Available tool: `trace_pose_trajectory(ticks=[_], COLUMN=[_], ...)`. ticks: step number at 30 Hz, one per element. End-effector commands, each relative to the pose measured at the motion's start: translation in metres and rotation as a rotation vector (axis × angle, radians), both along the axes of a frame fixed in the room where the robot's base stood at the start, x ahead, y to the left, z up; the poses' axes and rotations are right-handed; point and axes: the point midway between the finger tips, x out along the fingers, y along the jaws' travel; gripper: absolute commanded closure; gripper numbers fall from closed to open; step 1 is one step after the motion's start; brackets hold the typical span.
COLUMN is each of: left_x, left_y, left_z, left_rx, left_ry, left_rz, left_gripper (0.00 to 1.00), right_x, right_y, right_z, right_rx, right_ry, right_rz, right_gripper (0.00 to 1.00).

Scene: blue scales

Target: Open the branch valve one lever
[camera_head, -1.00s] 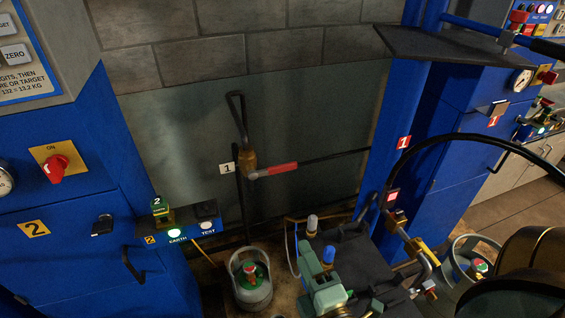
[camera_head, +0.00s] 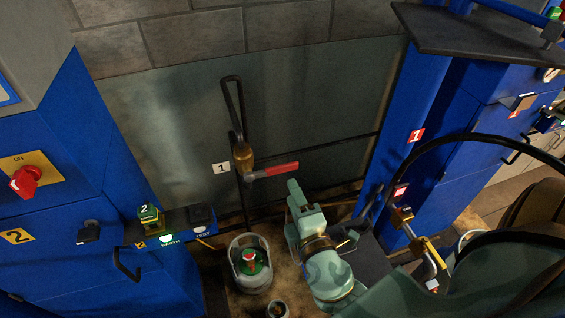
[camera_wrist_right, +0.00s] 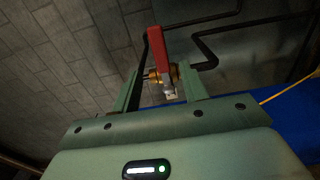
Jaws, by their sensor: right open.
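The branch valve one has a brass body (camera_head: 243,157) on a dark vertical pipe by the wall, beside a white "1" tag (camera_head: 221,168). Its red-sleeved lever (camera_head: 277,170) sticks out to the right, nearly level and crosswise to the pipe. My right gripper (camera_head: 293,188) is just below the lever's outer end. In the right wrist view, the open fingers (camera_wrist_right: 162,88) show either side of the lever's line, with the red sleeve (camera_wrist_right: 159,50) and brass body (camera_wrist_right: 153,76) beyond. Nothing shows gripped; I cannot tell the remaining gap. My left gripper is out of view.
A grey gas cylinder (camera_head: 250,268) with a green and red top stands below the valve. A blue cabinet (camera_head: 60,185) with a red switch (camera_head: 25,180) is at left. A blue post (camera_head: 412,125) and a black hose (camera_head: 460,137) are at right.

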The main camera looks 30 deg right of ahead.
Motion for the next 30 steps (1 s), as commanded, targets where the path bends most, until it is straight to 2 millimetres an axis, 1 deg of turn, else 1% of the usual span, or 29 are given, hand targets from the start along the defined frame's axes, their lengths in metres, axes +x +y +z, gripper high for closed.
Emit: trace_pose_trajectory(ticks=[1, 6, 9, 12, 17, 24, 26, 27, 29, 30], left_x=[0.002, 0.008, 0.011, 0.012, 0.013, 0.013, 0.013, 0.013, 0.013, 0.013], left_y=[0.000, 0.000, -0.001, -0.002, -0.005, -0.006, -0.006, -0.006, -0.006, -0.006], left_z=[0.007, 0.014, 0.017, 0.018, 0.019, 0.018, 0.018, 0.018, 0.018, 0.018], left_rx=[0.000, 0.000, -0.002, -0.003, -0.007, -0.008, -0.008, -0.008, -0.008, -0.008], left_ry=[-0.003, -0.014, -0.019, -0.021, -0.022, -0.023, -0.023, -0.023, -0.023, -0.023], left_rz=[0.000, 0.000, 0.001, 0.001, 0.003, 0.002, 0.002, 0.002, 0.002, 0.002], left_gripper=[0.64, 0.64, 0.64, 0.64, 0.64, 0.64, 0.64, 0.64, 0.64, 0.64], right_x=[0.014, 0.052, 0.069, 0.081, 0.088, 0.089, 0.089, 0.089, 0.089, 0.089], right_y=[-0.003, -0.013, -0.017, -0.020, -0.022, -0.022, -0.022, -0.022, -0.022, -0.022], right_z=[0.006, 0.003, 0.002, 0.001, 0.000, 0.000, 0.000, 0.000, 0.000, 0.000], right_rx=[-0.001, -0.003, -0.003, -0.002, -0.002, -0.002, -0.001, -0.002, -0.001, -0.001], right_ry=[-0.006, -0.002, -0.002, -0.001, 0.000, 0.001, 0.001, 0.001, 0.001, 0.001], right_rz=[-0.002, 0.000, -0.001, -0.001, 0.000, 0.000, 0.000, 0.000, 0.000, 0.000], right_gripper=[0.56, 0.56, 0.56, 0.56, 0.56, 0.56, 0.73, 0.84, 1.00, 1.00])
